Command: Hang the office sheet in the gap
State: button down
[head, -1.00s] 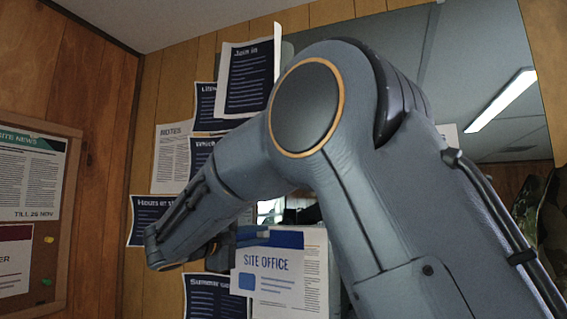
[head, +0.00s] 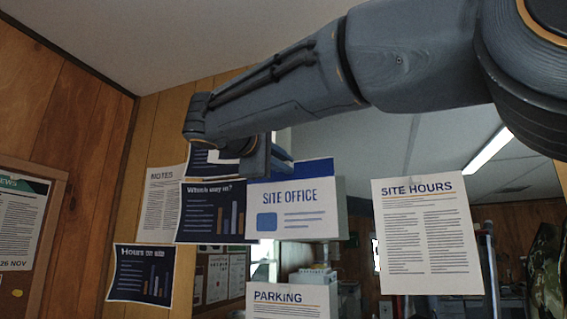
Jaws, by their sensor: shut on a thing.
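The office sheet (head: 293,212), white with a blue top band and "SITE OFFICE" on it, hangs roughly upright below the end of my arm. My gripper (head: 280,160) is shut on its upper edge, mostly hidden behind the sheet and the wrist. The sheet's left edge overlaps a dark chart sheet (head: 208,212) in the picture; I cannot tell whether they touch. A white "SITE HOURS" sheet (head: 428,240) hangs to the right, with a gap between it and the office sheet. A white "PARKING" sheet (head: 291,308) shows below, cut by the frame edge.
On the wood wall at left are a "NOTES" sheet (head: 160,212) and a dark "Hours on site" sheet (head: 140,275). A corkboard (head: 52,215) is on the side wall. Behind the sheets is a large glassy pane (head: 365,150) showing a room and ceiling lamp.

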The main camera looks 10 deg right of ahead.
jog(key=p+x, duration=0.2)
jog(key=x, duration=0.5)
jog(key=shift+w+a, duration=0.35)
jog(key=shift+w, duration=0.05)
jog(key=shift+d+b, duration=0.1)
jog(key=shift+b, duration=0.65)
dwell(1.1)
jog(key=shift+x, duration=0.9)
dwell(1.3)
dwell(1.9)
jog(key=c, duration=1.7)
grip_release()
jog(key=shift+o, duration=0.2)
